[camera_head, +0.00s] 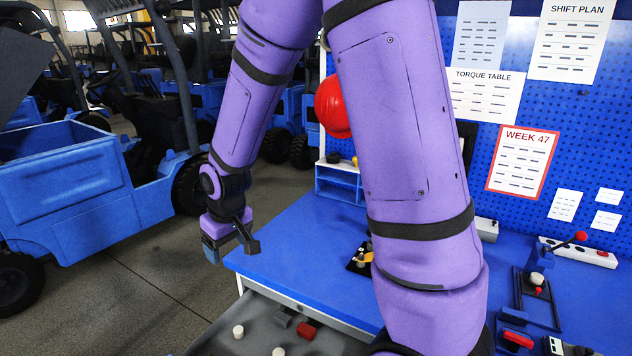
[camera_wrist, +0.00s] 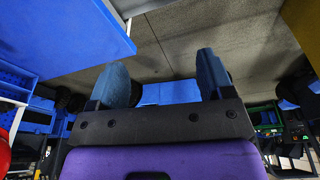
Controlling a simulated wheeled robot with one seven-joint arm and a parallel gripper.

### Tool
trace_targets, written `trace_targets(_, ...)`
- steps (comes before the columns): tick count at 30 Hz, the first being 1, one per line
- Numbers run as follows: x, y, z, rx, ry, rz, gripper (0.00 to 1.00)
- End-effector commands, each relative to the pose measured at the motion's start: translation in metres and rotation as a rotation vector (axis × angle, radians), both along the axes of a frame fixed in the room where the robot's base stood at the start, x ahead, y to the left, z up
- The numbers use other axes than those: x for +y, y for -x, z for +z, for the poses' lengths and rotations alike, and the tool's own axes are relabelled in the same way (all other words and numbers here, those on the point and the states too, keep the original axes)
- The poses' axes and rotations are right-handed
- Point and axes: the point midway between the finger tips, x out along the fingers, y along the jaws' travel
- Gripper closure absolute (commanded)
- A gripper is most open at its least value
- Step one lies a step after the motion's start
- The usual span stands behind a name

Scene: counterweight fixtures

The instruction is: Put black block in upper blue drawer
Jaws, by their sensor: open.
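My gripper (camera_head: 232,246) hangs in the air off the left edge of the blue workbench. Its two blue-tipped fingers are spread apart with nothing between them in the wrist view (camera_wrist: 165,82). An open drawer (camera_head: 345,315) with a grey interior juts from under the bench top. It holds a dark grey block (camera_head: 284,316), a red block (camera_head: 306,330) and white round pieces (camera_head: 238,331). I cannot tell whether the dark grey block is the black block. No other drawer is clearly seen; my arm hides part of the bench.
The blue bench top (camera_head: 300,240) carries a small black tray (camera_head: 357,266), a blue shelf unit (camera_head: 338,184) and a lever fixture (camera_head: 537,285). A blue vehicle (camera_head: 70,190) stands left; floor between is clear.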

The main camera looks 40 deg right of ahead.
Motion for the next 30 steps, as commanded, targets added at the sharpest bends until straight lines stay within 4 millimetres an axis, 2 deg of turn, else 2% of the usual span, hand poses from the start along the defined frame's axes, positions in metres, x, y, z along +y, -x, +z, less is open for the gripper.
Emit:
trace_targets(1, -0.003, 0.006, 0.019, -0.020, -0.003, -0.009, 0.26)
trace_targets(6, -0.012, 0.034, 0.071, -0.059, -0.010, -0.036, 0.26)
trace_targets(15, -0.026, 0.097, 0.146, -0.127, -0.022, -0.082, 0.26)
trace_targets(24, -0.037, 0.173, 0.196, -0.197, -0.035, -0.125, 0.26)
trace_targets(30, -0.040, 0.216, 0.212, -0.230, -0.042, -0.146, 0.26)
